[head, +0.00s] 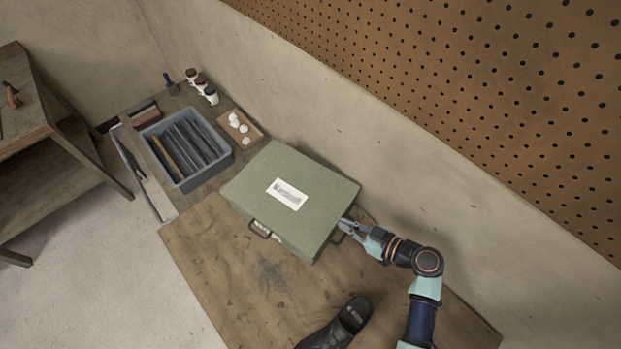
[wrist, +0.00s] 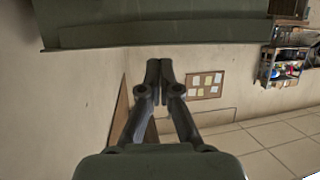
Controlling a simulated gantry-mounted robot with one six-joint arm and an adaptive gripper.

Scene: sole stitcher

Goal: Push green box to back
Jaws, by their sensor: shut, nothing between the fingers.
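The green box (head: 300,190) is a flat case with a white label on its lid and a dark handle on its front side. It sits on the wooden table near the wall, slightly angled. My gripper (head: 345,226) is at the box's right side, close to its edge; I cannot tell whether it touches. In the wrist view the fingers of my gripper (wrist: 159,75) are together with nothing between them. The box's green side (wrist: 150,30) fills the top of the wrist view, just beyond the fingertips.
A grey bin (head: 221,165) with dark slats stands left of the box, with a small tray of white balls (head: 240,129) and jars (head: 201,86) behind. A black shoe (head: 345,325) lies at the front. The wooden table (head: 225,270) is bare at front left. A pegboard wall (head: 480,80) rises behind.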

